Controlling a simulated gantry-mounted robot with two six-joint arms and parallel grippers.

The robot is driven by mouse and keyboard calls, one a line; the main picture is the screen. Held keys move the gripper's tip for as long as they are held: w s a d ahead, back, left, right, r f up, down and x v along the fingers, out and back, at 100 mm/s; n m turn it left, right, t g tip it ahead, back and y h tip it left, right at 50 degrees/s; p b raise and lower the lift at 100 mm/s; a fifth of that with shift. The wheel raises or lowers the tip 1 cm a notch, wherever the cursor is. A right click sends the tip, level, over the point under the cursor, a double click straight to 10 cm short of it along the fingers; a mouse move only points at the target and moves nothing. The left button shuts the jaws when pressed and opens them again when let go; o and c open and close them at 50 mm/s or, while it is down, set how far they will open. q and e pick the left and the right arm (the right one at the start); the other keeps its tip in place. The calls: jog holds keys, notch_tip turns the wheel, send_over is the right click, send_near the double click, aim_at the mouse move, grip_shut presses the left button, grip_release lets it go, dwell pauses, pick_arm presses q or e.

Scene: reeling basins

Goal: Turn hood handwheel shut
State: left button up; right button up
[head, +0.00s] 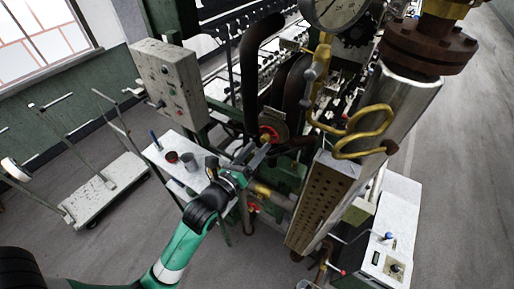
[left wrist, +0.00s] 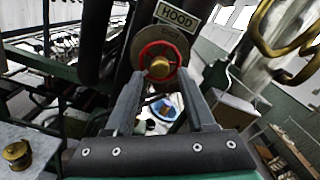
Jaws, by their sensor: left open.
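The hood handwheel is a small red wheel (head: 268,134) with a brass hub, in the middle of the head view on a dark round plate. In the left wrist view the red handwheel (left wrist: 160,62) faces me, under a sign (left wrist: 177,16) reading "HOOD". My left gripper (head: 262,150) is just in front of and below the wheel. In the left wrist view its two fingers (left wrist: 160,90) are apart, with the tips near the wheel's lower left and lower right. I cannot tell whether they touch the rim. My right gripper is not in view.
Dark curved pipes (head: 258,65) rise above the wheel. A perforated metal box (head: 318,205) and brass pipes (head: 350,130) stand to its right. A grey control box (head: 168,82) and a small white table with cups (head: 185,160) are to its left. Floor is clear at far right.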

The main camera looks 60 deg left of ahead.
aim_at(263, 142)
pick_arm(q)
jog(key=n, duration=0.3)
jog(key=shift+x, duration=1.55)
jog(key=shift+c, duration=0.2)
grip_shut()
jog(key=m, duration=0.6)
jog(key=shift+o, duration=0.2)
grip_release()
jog(key=shift+s+d, duration=0.1)
